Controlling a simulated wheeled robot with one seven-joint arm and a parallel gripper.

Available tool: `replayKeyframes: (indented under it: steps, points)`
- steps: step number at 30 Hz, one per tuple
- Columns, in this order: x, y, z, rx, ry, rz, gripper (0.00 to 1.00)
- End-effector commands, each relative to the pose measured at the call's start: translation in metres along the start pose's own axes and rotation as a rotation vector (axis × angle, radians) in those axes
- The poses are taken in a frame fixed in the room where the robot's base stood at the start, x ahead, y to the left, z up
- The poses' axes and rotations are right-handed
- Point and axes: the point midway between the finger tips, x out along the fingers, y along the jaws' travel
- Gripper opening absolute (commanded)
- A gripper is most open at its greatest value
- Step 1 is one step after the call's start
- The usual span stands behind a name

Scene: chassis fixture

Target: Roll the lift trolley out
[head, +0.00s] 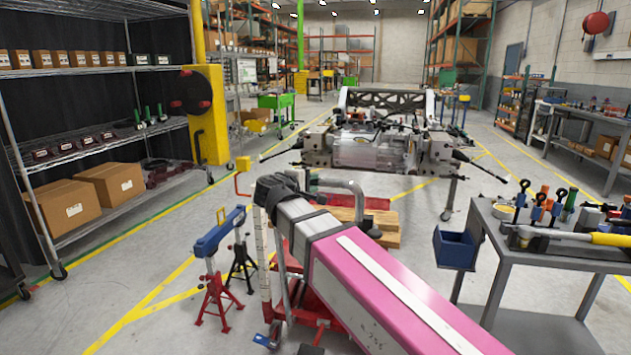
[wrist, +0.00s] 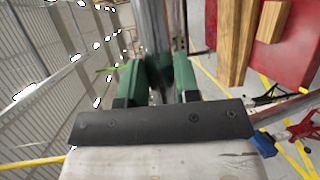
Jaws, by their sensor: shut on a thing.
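The lift trolley shows in the head view as a red platform (head: 375,203) with wooden blocks (head: 378,238) on it and a bent grey tube handle (head: 345,185) nearer to me. Red parts (head: 312,308) low beside my arm look like its base. The red platform (wrist: 302,50) and blocks (wrist: 238,40) lie right of the fingers there.
A chassis (head: 370,145) stands behind the trolley. Red and blue stands (head: 217,270) are close on the left, with a shelf rack (head: 90,70) beyond. A grey tool cart (head: 510,262) stands on the right with a blue bin (head: 455,248). Floor at left front is open.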

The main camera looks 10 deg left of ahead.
Motion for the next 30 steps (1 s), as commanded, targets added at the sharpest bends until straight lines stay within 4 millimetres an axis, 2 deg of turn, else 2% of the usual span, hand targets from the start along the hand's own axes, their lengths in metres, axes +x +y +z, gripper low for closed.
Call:
replayKeyframes:
  steps: [1,14,15,16,17,25,30]
  points:
    - [0.000,-0.007,0.004,-0.002,-0.009,-0.022,0.00]
    - [-0.004,-0.008,0.004,-0.002,-0.008,-0.022,0.00]
    - [-0.004,-0.008,0.004,-0.001,-0.009,-0.022,0.43]
    - [-0.004,-0.007,0.004,-0.001,-0.009,-0.022,0.52]
    - [-0.004,-0.007,0.004,0.000,-0.008,-0.022,0.55]
    - [-0.004,-0.004,0.002,0.002,-0.004,-0.016,0.55]
    - [-0.016,-0.004,0.002,0.002,-0.002,-0.015,0.55]
